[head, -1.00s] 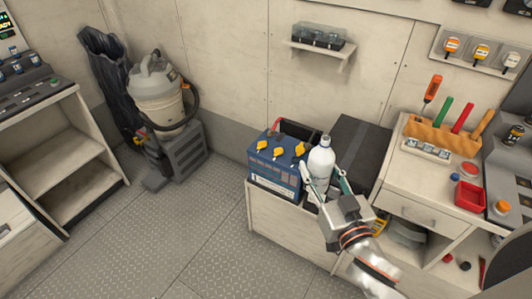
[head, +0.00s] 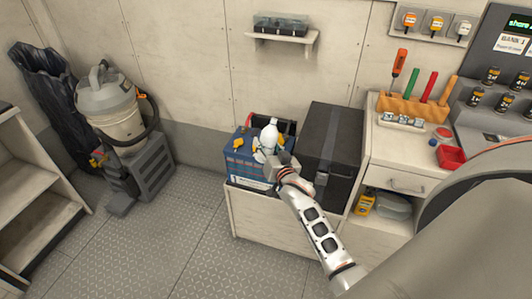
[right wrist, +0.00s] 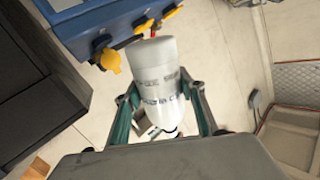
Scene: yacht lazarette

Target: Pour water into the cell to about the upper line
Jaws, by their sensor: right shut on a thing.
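A blue battery (head: 240,164) with yellow cell caps (head: 239,143) stands on a low cabinet. My right gripper (head: 268,150) is shut around a white bottle (head: 265,139), which is over the battery's right part and looks tilted. In the right wrist view the bottle (right wrist: 158,88) lies between the two green-edged fingers. The battery (right wrist: 85,22) and yellow caps (right wrist: 110,61) show close beyond it. The cell opening, the water level and the upper line are hidden or too small to see. I cannot tell whether water is flowing. My left gripper is not in view.
A black box (head: 330,148) stands right of the battery. A workbench with an orange tool rack (head: 412,106) and a red tray (head: 451,158) is farther right. A vacuum cleaner (head: 112,108) stands left. The floor (head: 165,245) in front is clear.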

